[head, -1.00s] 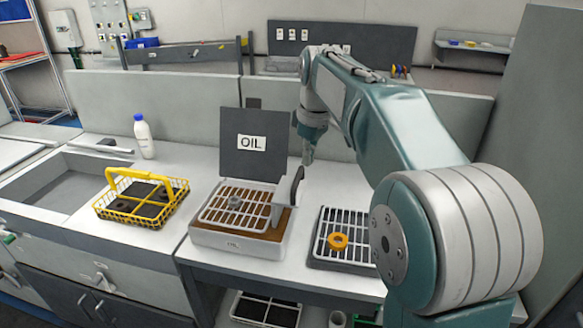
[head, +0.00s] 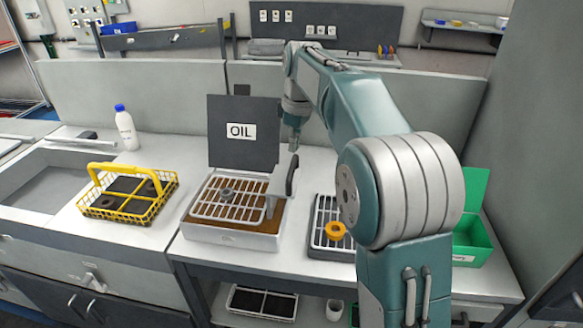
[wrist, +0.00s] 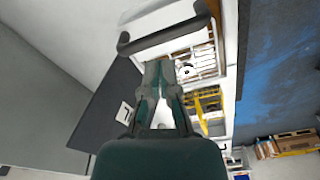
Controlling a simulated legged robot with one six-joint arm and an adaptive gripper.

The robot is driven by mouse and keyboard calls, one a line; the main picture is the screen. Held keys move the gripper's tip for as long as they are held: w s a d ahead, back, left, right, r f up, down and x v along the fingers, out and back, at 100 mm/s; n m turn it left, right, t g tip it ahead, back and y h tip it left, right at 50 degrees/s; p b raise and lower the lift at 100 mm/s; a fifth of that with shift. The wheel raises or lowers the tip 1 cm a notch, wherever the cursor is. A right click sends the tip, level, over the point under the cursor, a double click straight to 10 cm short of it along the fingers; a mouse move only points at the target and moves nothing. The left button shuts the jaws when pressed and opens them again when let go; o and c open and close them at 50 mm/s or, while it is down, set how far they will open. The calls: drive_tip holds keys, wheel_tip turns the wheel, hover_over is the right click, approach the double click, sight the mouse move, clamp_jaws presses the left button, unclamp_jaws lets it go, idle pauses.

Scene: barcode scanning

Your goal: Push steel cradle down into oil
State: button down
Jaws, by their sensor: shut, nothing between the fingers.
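The steel cradle (head: 240,205) is a pale wire grid lying over the brown oil in the bath (head: 230,237). A dark ring (head: 225,192) sits on its left part. The cradle's upright bracket at the right carries a dark handle (head: 291,176). My gripper (head: 293,145) points down just above and behind the handle's top. Whether it touches the handle is unclear. In the wrist view my gripper's fingers (wrist: 160,72) are together and empty, beside the bracket and dark handle (wrist: 124,44). The cradle grid (wrist: 206,58) shows beyond them.
A dark lid marked OIL (head: 243,131) stands behind the bath. A yellow basket (head: 128,192) and white bottle (head: 126,128) stand left. Right are a dark tray (head: 318,241) with an orange ring (head: 335,230) and a green bin (head: 473,240).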

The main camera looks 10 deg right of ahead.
sight(292, 164)
drive_tip(key=shift+w+a+f, duration=0.1)
drive_tip(key=shift+w+f, duration=0.05)
drive_tip(key=shift+f, duration=2.15)
drive_tip(key=shift+f, duration=2.65)
drive_tip(key=shift+r, duration=0.1)
drive_tip(key=shift+s+d+r, duration=0.25)
drive_tip(key=shift+s+d, duration=0.3)
drive_tip(key=shift+d, duration=0.05)
drive_tip(key=shift+s+d+r, duration=0.2)
drive_tip(key=shift+s+d, duration=0.3)
drive_tip(key=shift+d, duration=0.05)
